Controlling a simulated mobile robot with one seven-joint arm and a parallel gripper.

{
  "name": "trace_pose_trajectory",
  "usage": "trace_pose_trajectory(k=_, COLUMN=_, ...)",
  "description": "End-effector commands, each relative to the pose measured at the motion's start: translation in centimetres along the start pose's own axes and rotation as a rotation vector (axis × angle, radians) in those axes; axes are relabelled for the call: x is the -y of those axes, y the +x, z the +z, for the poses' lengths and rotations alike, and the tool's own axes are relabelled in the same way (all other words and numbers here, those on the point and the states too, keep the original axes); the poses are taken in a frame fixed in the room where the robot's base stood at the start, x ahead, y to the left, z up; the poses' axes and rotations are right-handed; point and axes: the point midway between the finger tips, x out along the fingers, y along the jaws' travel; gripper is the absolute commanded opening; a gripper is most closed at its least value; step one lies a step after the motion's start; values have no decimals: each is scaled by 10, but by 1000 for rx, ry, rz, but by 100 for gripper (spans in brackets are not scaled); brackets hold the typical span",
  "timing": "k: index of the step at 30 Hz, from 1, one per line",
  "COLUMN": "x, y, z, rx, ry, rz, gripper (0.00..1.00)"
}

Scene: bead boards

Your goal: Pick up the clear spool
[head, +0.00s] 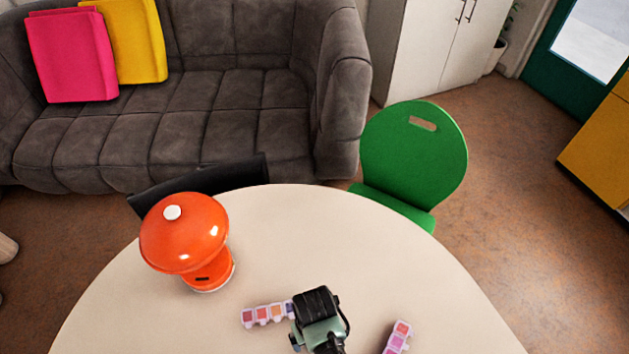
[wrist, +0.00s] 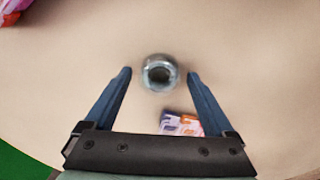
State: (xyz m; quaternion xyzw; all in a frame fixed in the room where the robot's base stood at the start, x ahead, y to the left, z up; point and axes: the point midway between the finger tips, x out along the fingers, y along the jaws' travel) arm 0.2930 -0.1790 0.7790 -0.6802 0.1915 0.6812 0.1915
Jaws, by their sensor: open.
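The clear spool (wrist: 160,73) shows in the wrist view as a small greyish, glassy ring with a dark centre on the pale table. My gripper (wrist: 159,73) is open above the table, its two blue fingers apart on either side of the spool in the picture. I cannot tell how far above the spool the fingertips are. In the head view my gripper and wrist (head: 318,312) are over the front of the round table, and the spool is not visible there.
On the round table (head: 330,225) lie a strip of coloured compartments (head: 262,315), partly behind my wrist, and another strip (head: 398,338) to the right. An orange mushroom lamp (head: 185,235) stands at the left. A green chair (head: 415,150) and a black chair (head: 200,182) stand at the far edge.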

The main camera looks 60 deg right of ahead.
Motion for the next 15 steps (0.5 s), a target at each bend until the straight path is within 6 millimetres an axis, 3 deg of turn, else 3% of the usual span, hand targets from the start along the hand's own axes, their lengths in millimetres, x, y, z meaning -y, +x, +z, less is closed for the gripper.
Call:
trace_pose_trajectory(k=8, x=0, y=4, z=0, rx=-2, ry=0, rz=0, gripper=89)
trace_pose_trajectory(k=15, x=0, y=4, z=0, rx=-2, ry=0, rz=0, gripper=47)
